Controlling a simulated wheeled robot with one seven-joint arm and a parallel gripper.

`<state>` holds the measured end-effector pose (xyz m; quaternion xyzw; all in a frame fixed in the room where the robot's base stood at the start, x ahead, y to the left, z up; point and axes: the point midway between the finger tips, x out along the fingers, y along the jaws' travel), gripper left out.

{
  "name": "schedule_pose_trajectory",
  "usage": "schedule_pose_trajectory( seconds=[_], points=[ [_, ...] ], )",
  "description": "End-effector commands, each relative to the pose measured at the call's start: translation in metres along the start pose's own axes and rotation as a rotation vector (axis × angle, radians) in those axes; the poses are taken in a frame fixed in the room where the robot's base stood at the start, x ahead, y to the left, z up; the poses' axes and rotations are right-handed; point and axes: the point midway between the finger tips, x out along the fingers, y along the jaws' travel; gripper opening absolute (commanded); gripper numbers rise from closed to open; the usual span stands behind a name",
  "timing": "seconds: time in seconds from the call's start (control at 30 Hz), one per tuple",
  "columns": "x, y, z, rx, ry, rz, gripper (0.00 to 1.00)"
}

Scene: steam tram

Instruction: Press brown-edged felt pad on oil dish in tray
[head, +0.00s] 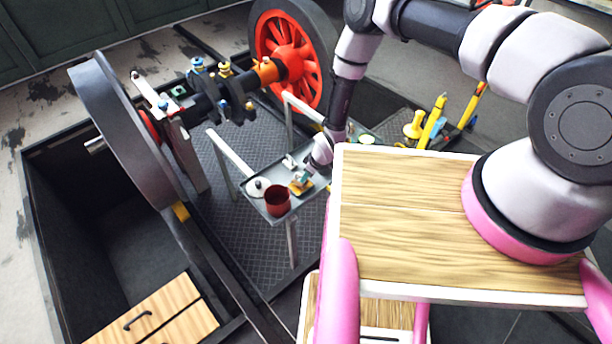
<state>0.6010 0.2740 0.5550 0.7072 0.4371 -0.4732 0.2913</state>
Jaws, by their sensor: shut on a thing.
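My gripper (308,179) is low over the grey tray (240,180), toward its front right part. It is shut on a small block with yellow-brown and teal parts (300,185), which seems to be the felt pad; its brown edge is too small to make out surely. The block is at or just above the tray floor; I cannot tell whether it touches anything. A round whitish dish (257,187) with a dark middle sits in the tray left of the gripper, apart from it. I cannot tell if this is the oil dish. The fingertips are partly hidden.
A dark red cup (277,200) stands at the tray's front edge, close to the gripper. Small pale metal parts (289,162) lie behind. The wheelset with a red spoked wheel (287,58) and a grey wheel (122,130) stands left and behind. Yellow tools (432,122) stand at right.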

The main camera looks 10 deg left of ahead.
Motion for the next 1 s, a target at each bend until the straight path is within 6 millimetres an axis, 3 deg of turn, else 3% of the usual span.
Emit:
schedule_pose_trajectory(
  seconds=[1.0],
  points=[
    [0.0096,0.0001,0.0037,0.0,0.0,0.0,0.0]
  ],
)
